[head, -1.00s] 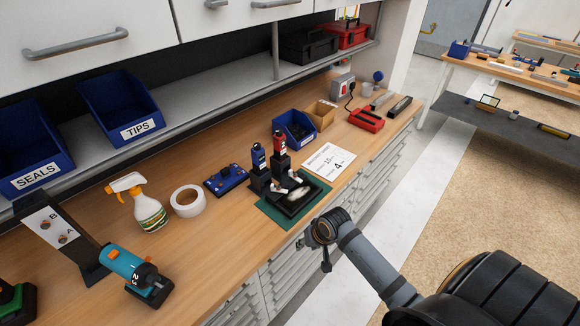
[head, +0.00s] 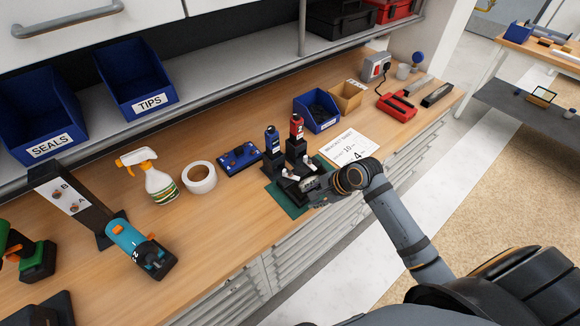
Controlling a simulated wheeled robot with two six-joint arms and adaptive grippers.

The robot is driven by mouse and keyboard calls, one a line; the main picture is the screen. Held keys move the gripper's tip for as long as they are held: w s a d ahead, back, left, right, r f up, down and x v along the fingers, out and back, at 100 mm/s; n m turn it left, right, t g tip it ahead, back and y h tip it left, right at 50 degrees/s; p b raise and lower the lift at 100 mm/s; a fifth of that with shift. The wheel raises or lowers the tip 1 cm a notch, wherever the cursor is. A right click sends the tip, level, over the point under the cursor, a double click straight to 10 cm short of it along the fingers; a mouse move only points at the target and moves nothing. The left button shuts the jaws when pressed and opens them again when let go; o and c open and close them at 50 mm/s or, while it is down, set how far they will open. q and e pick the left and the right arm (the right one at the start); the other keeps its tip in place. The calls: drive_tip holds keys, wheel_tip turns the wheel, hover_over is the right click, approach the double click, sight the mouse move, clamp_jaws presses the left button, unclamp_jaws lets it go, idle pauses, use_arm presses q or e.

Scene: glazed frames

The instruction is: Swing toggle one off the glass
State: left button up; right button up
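A dark fixture with two toggle clamps stands on a green mat (head: 292,207) at the bench's front edge in the head view. One toggle has a blue upright handle (head: 272,140), the other a red upright handle (head: 296,127); their number labels are too small to read. Pale clamp tips sit over the framed glass, which is now mostly hidden by my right gripper. My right gripper (head: 318,190) is low over the right side of the fixture, in front of both handles. Its fingers blend into the dark fixture, so opening and contact are unclear. My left gripper is out of view.
A white sheet (head: 349,147) lies right of the fixture, with a blue bin (head: 316,111) behind. The shelf (head: 210,97) overhangs behind.

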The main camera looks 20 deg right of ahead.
sight(284, 170)
drive_tip(key=w+d+r+m+y, duration=0.2)
drive_tip(key=w+r+m, duration=0.55)
drive_tip(key=m, duration=0.25)
drive_tip(key=shift+t, duration=0.4)
drive_tip(key=x, duration=0.5)
drive_tip(key=a+p+x, duration=0.1)
drive_tip(key=x, duration=0.4)
drive_tip(key=shift+s+r, duration=0.15)
drive_tip(key=shift+r, duration=0.05)
drive_tip(key=shift+c, duration=0.2)
clamp_jaws()
